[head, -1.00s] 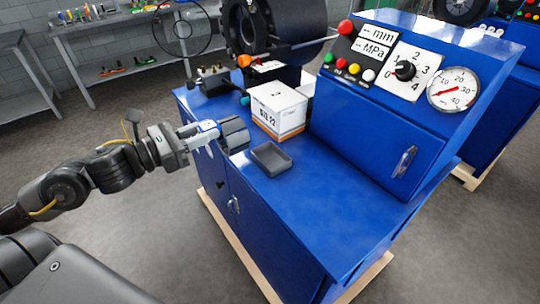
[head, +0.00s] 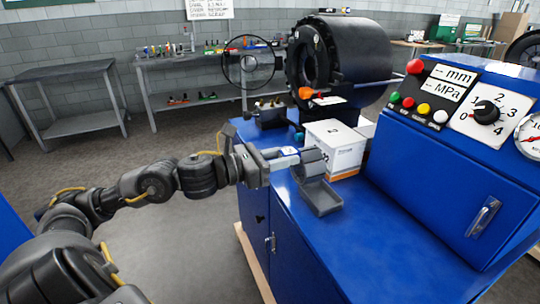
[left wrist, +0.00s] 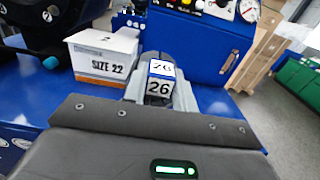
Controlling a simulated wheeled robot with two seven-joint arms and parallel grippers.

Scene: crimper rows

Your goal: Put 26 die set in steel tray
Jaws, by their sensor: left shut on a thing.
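My left gripper (head: 297,158) is shut on a dark grey die set (head: 312,167). In the left wrist view, labels reading 26 show on the die set (left wrist: 159,85) between the fingers. A small grey open tray (head: 322,201) lies on the blue machine top, just below and in front of the die set in the head view. The die set overlaps the tray's back edge there; the gap between them is hard to judge. The tray cannot be made out in the left wrist view. My right gripper is not in view.
A white box (head: 335,148) marked SIZE 22 stands right behind the die set. The blue control panel (head: 455,165) rises to the right. A big black crimper head (head: 345,55) stands behind. The blue top in front of the tray is clear.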

